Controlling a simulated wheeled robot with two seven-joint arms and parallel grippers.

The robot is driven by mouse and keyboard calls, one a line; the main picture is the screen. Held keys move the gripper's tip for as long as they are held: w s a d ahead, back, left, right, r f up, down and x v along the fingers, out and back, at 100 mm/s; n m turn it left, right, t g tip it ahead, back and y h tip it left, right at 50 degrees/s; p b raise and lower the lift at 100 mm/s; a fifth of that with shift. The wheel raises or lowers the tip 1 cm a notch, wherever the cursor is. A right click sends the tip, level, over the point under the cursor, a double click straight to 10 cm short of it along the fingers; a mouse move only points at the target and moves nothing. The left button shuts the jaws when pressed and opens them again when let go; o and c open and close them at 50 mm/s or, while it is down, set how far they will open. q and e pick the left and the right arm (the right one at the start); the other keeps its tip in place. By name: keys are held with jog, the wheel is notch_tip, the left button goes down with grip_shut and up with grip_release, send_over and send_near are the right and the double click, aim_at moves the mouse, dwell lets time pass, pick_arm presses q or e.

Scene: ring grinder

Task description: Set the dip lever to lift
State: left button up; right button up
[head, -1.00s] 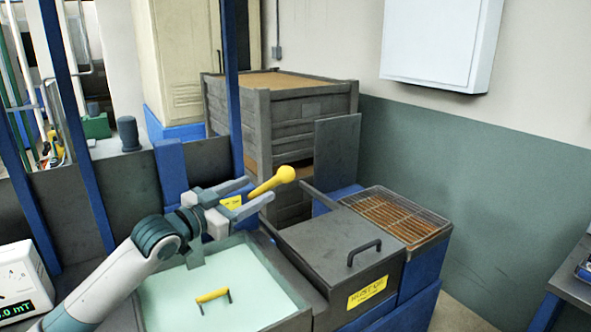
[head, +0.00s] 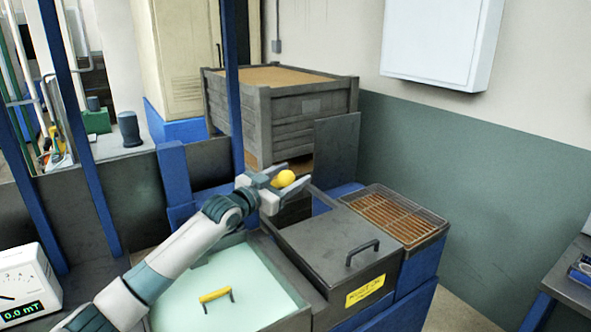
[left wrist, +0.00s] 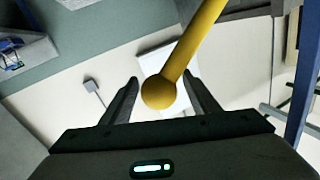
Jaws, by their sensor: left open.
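The dip lever is a yellow rod with a round knob (head: 284,179) at its end. In the head view only the knob shows clearly, with the rod hidden behind my gripper. My left gripper (head: 298,173) is open, with its fingers on either side of the knob. In the left wrist view the yellow knob (left wrist: 158,92) sits between the two open fingers (left wrist: 160,80), with gaps visible on both sides. The rod runs from it toward the top of that view. My right gripper is not in view.
Below my arm is a pale green bath (head: 190,310) with a yellow handle (head: 214,295). To the right are a dark lidded box (head: 335,238) with a black handle and a wire-grid tray (head: 398,214). A blue post (head: 233,90) stands behind the gripper. A meter (head: 25,283) sits at left.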

pick_arm(q)
jog(key=shift+x, duration=1.15)
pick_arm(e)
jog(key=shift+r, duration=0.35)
